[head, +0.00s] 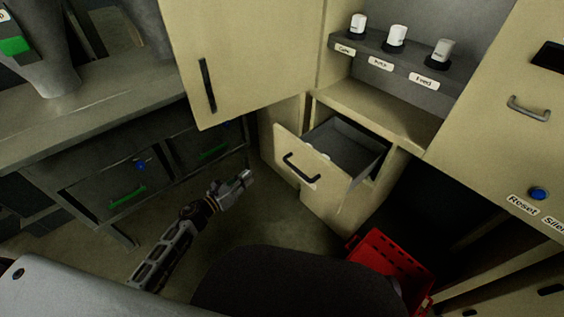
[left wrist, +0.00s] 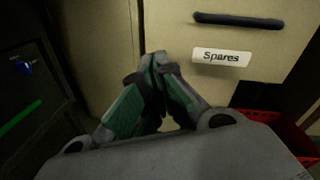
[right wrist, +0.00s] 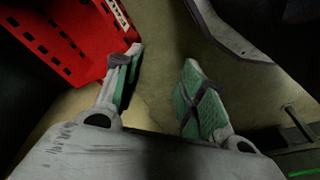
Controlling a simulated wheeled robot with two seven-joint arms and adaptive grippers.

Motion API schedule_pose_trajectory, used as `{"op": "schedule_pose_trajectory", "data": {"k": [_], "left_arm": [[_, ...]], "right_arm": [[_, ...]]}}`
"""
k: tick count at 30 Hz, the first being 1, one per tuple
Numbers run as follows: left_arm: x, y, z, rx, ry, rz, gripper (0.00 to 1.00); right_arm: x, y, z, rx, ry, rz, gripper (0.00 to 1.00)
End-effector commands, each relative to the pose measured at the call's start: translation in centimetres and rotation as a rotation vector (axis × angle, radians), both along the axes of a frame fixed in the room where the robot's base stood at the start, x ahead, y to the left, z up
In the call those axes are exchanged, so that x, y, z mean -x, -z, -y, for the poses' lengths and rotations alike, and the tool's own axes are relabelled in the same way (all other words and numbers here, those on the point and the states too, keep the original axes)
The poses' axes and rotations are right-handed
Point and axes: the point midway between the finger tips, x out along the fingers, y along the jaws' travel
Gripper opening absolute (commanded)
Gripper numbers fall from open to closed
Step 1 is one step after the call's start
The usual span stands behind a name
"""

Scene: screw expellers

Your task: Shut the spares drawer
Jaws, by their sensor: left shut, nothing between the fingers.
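The spares drawer (head: 287,146) stands pulled out of the cream cabinet, and its grey interior (head: 345,146) shows in the head view. Its front carries a black bar handle (head: 300,168). In the left wrist view the drawer front (left wrist: 275,60) shows the handle (left wrist: 238,20) above a white "Spares" label (left wrist: 222,57). My left gripper (head: 248,177) is shut and empty, left of the drawer front in the head view; its closed fingertips (left wrist: 157,58) appear just left of the label. Contact cannot be told. My right gripper (right wrist: 161,56) is open and empty, away from the drawer.
A cream door (head: 240,60) with a black handle hangs open above left of the drawer. A red crate (head: 385,262) is on the floor at lower right. Dark drawers with green handles (head: 127,197) are at left. Knobs (head: 396,36) sit on a ledge above.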

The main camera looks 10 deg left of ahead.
Motion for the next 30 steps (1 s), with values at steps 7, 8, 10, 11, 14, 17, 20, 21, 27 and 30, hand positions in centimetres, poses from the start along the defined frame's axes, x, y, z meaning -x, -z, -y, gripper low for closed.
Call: {"op": "schedule_pose_trajectory", "data": {"k": [7, 8, 10, 11, 14, 17, 20, 21, 27, 30], "left_arm": [[0.2, -2.2, 1.6, -0.189, 0.091, 0.170, 0.00], [0.2, -2.4, 1.7, -0.204, 0.097, 0.182, 0.00], [0.2, -2.7, 1.9, -0.227, 0.106, 0.202, 0.00], [0.3, -2.8, 1.9, -0.234, 0.109, 0.207, 0.00], [0.3, -3.0, 2.0, -0.244, 0.113, 0.217, 0.00], [0.3, -3.1, 2.0, -0.244, 0.113, 0.217, 0.00], [0.3, -3.1, 2.0, -0.242, 0.113, 0.216, 0.00], [0.3, -3.1, 2.0, -0.242, 0.113, 0.216, 0.00], [0.1, -3.0, 2.2, -0.241, 0.112, 0.215, 0.00], [-0.2, -3.0, 2.4, -0.240, 0.112, 0.215, 0.00]], "right_arm": [[-0.2, -1.5, -0.2, -0.007, -0.004, 0.009, 0.40], [-0.2, -1.7, -0.2, -0.007, -0.004, 0.009, 0.40], [-0.2, -2.0, -0.2, -0.008, -0.005, 0.009, 0.40], [-0.2, -2.1, -0.2, -0.008, -0.005, 0.010, 0.40], [-0.2, -2.2, -0.2, -0.009, -0.005, 0.009, 0.40], [-0.2, -2.3, -0.2, -0.009, -0.005, 0.009, 0.40], [-0.2, -2.3, -0.2, -0.008, -0.005, 0.010, 0.40], [-0.2, -2.3, -0.2, -0.008, -0.005, 0.010, 0.40], [-0.2, -2.3, -0.2, -0.008, -0.005, 0.010, 0.40], [-0.2, -2.3, -0.2, -0.008, -0.005, 0.010, 0.40]]}}
